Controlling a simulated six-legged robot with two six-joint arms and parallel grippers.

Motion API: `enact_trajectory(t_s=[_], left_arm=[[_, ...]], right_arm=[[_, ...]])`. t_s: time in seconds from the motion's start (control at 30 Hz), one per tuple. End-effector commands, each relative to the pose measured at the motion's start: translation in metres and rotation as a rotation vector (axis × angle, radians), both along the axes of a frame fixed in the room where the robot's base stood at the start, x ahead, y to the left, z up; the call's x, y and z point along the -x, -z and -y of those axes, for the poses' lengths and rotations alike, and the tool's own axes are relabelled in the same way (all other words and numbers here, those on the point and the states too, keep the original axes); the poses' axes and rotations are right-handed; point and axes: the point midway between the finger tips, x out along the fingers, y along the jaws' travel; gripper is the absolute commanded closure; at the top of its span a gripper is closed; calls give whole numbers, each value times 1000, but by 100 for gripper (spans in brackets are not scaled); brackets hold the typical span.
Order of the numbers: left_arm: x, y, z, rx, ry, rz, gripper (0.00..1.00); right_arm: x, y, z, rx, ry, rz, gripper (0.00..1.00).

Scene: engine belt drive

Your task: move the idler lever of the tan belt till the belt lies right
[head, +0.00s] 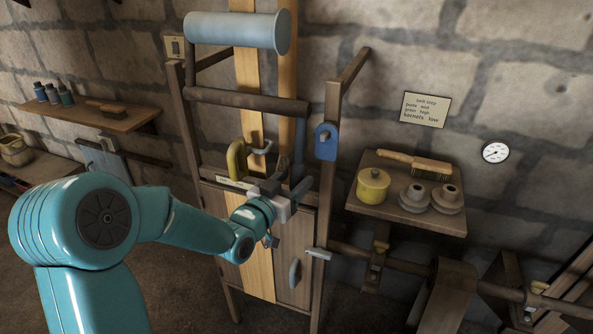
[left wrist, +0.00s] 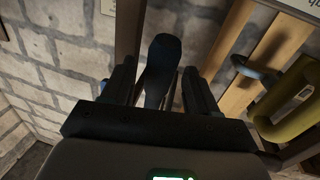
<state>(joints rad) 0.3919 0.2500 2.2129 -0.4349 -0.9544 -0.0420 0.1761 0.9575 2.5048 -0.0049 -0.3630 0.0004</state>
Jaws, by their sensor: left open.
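Two upright belt strips run down a wooden frame, a pale tan one (head: 247,80) on the left and a browner one (head: 287,82) on the right. A dark blue lever (head: 299,150) stands in front of the right strip; it also shows in the left wrist view (left wrist: 162,60). A yellow lever (head: 236,160) stands by the left strip, and it shows at lower right in the left wrist view (left wrist: 290,115). My left gripper (head: 284,186) is open, its fingers (left wrist: 158,88) on either side of the blue lever, with gaps visible. My right gripper is out of view.
A grey-blue roller (head: 235,31) tops the frame, above a dark crossbar (head: 245,102). A blue plate (head: 325,142) is on the right post. A shelf (head: 405,212) with a yellow pot (head: 372,186) stands right. A sign (head: 426,109) hangs on the wall.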

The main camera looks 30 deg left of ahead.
Motion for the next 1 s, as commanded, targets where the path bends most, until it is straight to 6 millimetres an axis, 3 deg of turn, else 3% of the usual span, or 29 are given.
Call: enact_trajectory(t_s=[0.2, 0.47, 0.6, 0.67, 0.83, 1.0], left_arm=[[-18, -1, -1, 1, -1, 1, 41], [-19, 0, -1, 1, -1, 1, 41], [-19, 0, -1, 1, -1, 1, 83], [-19, 0, -1, 1, -1, 0, 100], [-16, -3, 0, 5, 0, -21, 100], [2, -11, 4, 32, 0, -132, 100]], right_arm=[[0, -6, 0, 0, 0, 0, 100], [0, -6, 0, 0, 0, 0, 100], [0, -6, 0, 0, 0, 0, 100], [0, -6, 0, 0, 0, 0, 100], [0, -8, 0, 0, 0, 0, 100], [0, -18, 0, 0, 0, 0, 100]])
